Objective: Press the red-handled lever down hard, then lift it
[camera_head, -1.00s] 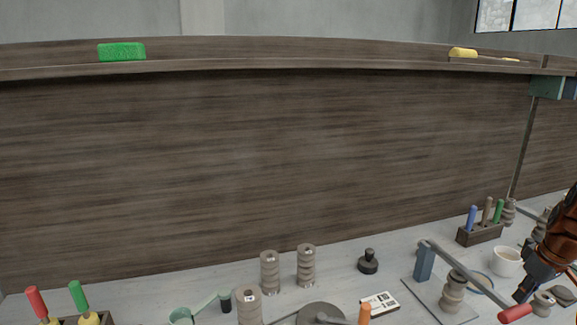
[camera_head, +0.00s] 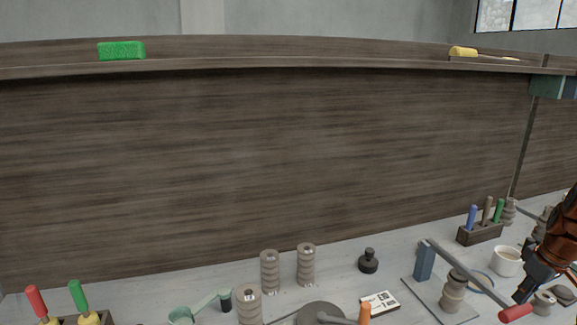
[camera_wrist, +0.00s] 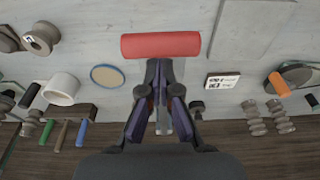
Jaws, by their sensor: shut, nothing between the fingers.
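The lever is a grey bar (camera_head: 470,275) that runs from a blue post (camera_head: 424,263) down to a red handle (camera_head: 515,313) near the lower right edge of the head view. A grey ribbed clay piece (camera_head: 453,292) stands under the bar on a flat base plate (camera_head: 420,294). My gripper (camera_head: 520,295) is shut and empty, pointing down close by the red handle. In the wrist view the red handle (camera_wrist: 160,45) lies across just beyond my shut fingertips (camera_wrist: 160,64). I cannot tell whether they touch it. The fingers hide part of the bar there.
A white cup (camera_head: 507,261) and a blue-rimmed disc (camera_head: 481,281) stand right of the lever. A wooden holder with coloured tools (camera_head: 480,235) is behind. A printed card (camera_head: 380,303) and a black stamp-like knob (camera_head: 368,262) lie to the left. Open tabletop lies between them.

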